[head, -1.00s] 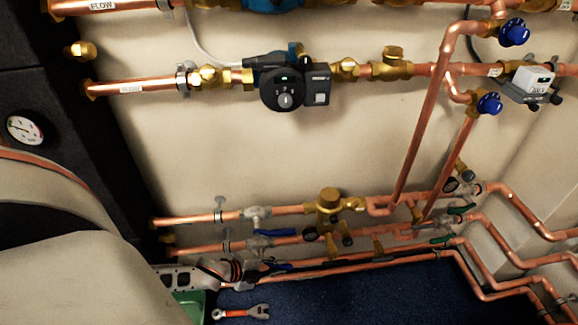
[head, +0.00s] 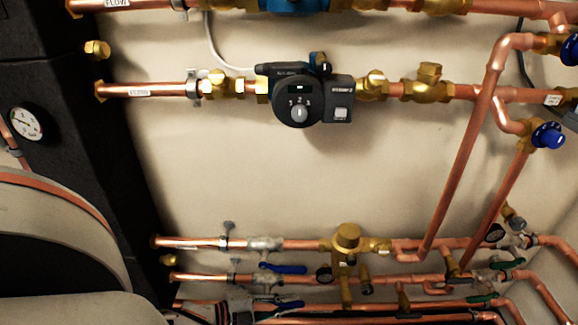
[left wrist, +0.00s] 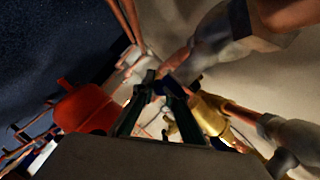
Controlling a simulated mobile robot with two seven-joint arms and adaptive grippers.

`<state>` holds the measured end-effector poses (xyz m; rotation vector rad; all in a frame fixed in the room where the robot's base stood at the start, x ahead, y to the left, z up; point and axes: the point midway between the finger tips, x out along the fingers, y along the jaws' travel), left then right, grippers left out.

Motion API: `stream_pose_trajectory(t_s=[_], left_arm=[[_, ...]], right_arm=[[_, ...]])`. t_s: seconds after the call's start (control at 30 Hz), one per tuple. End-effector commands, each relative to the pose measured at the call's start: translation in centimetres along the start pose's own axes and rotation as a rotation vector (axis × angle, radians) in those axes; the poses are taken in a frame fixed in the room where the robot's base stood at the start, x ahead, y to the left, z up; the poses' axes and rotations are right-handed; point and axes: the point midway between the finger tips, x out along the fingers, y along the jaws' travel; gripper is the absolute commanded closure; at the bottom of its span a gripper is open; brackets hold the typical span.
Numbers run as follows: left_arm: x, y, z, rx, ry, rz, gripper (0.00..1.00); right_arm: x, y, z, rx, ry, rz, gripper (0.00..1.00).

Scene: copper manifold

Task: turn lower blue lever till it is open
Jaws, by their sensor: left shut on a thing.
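The lower blue lever (head: 290,304) sits on a valve of the lower copper pipe near the bottom of the head view. It lies roughly along the pipe. The upper blue lever (head: 283,268) is just above it, on the pipe over it. My left gripper (head: 262,310) comes in from the lower left and is at the lower lever; its fingertips are hard to make out there. In the left wrist view its dark fingers (left wrist: 160,84) are shut on a dark blue piece, which looks like the lower lever (left wrist: 166,88). My right gripper is not in view.
A pump (head: 299,98) sits on the pipe above. A brass valve (head: 347,238) stands right of the levers, close to the pipes. A dark column with a gauge (head: 26,124) is at left. A red object (left wrist: 92,106) shows beside the fingers in the wrist view.

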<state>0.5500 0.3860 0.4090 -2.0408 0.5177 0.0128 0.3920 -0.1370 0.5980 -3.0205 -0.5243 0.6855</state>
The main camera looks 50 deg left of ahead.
Motion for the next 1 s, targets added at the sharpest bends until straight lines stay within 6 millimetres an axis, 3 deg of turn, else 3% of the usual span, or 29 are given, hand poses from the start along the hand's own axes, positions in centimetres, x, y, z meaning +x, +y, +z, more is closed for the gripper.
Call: stream_pose_trajectory(t_s=[0.17,0.2,0.27,0.67,0.83,1.0], left_arm=[[0.1,-0.1,-0.4,-0.003,0.007,-0.004,1.00],[0.2,-0.1,-0.4,-0.003,0.008,-0.004,0.85],[0.2,-0.1,-0.4,-0.003,0.007,-0.004,0.70],[-0.2,-0.1,-0.1,-0.002,0.003,-0.001,0.70],[-2.3,0.0,-0.1,-0.003,0.002,0.001,0.70],[-5.9,0.1,-0.1,-0.003,0.002,0.002,0.70]], right_arm=[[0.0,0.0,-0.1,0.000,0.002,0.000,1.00],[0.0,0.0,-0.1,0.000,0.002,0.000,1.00],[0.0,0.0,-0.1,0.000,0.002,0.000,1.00],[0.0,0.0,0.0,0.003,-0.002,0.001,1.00],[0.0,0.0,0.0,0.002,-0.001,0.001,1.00],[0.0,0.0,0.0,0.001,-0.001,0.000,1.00]])
